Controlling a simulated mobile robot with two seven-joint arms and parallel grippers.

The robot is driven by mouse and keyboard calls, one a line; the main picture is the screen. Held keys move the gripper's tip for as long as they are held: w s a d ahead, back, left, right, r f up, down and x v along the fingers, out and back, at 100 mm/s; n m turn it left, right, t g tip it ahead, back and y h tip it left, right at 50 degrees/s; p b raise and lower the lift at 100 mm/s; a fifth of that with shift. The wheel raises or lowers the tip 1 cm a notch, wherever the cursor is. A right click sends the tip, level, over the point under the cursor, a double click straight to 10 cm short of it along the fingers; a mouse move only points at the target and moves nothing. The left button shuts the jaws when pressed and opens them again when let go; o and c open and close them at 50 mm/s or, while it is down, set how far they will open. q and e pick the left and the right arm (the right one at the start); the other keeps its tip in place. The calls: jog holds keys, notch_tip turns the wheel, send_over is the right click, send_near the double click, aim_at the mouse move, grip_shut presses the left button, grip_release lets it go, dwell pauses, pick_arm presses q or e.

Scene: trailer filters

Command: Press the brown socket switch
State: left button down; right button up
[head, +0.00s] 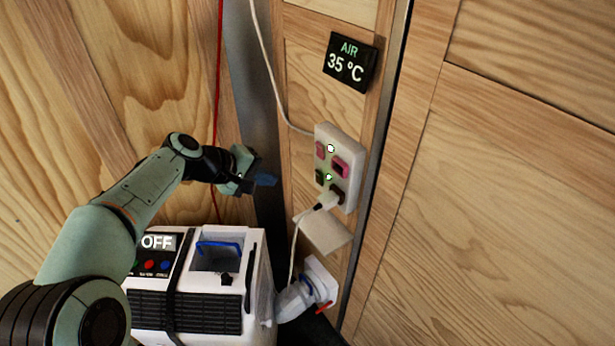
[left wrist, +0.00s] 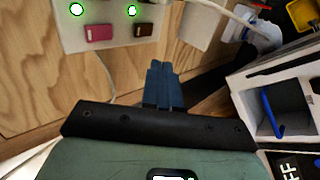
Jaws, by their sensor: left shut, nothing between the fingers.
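The socket panel (head: 350,139) is a white box on the wooden wall. In the left wrist view the brown switch (left wrist: 144,30) is at the top, right of the pink switch (left wrist: 99,33). Green lights glow beside both. My left gripper (head: 266,180) is shut and empty, its blue fingertips apart from the panel, to its left in the head view. In the left wrist view the fingertips (left wrist: 162,72) point up, just below the brown switch. My right gripper is not in view.
A white machine (head: 258,270) with an OFF display (head: 158,242) stands below my left arm. A flap (head: 323,232) sticks out below. An AIR 35 °C display (head: 350,62) hangs above.

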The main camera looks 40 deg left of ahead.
pick_arm(q)
jog(key=shift+w+f, duration=0.1)
send_near(318, 179)
jog(key=s+f+x, duration=0.1)
jog(key=x, duration=0.4)
jog(key=shift+w+d+r+p, duration=0.1)
jog(key=shift+w+r+p, duration=0.05)
jog(key=shift+w+p, duration=0.15)
jog(key=shift+w+d+r+p, duration=0.1)
jog(key=shift+w+r+p, duration=0.05)
jog(key=shift+w, duration=0.25)
